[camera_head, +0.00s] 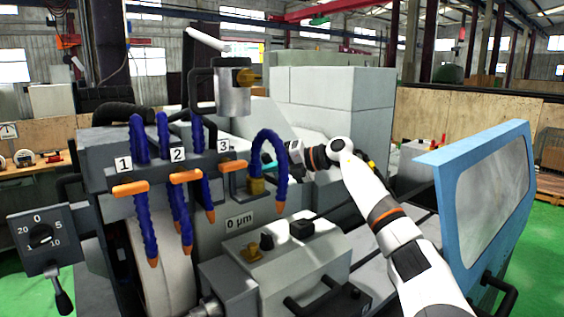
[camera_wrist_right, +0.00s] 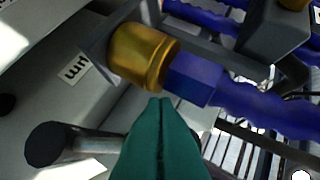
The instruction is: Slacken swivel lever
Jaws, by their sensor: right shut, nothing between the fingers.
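My right gripper (camera_head: 268,163) reaches in from the right, partly behind the blue hose of station 3. In the right wrist view its teal fingers (camera_wrist_right: 160,104) are together with nothing between them. The tips are just below a brass fitting (camera_wrist_right: 142,56) and a blue hose nut (camera_wrist_right: 192,78); I cannot tell whether they touch. A dark cylindrical knob or lever end (camera_wrist_right: 55,142) is left of the fingers. I cannot tell for sure which part is the swivel lever. A black-handled lever (camera_head: 63,292) hangs below the dial at the left. My left gripper is not in view.
Several blue hoses with orange tips (camera_head: 143,215) hang in front of the grinder. A grey housing (camera_head: 275,265) with small knobs and a black handle (camera_head: 318,297) stands below. The blue-framed guard (camera_head: 490,200) is at the right, beyond my right arm.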

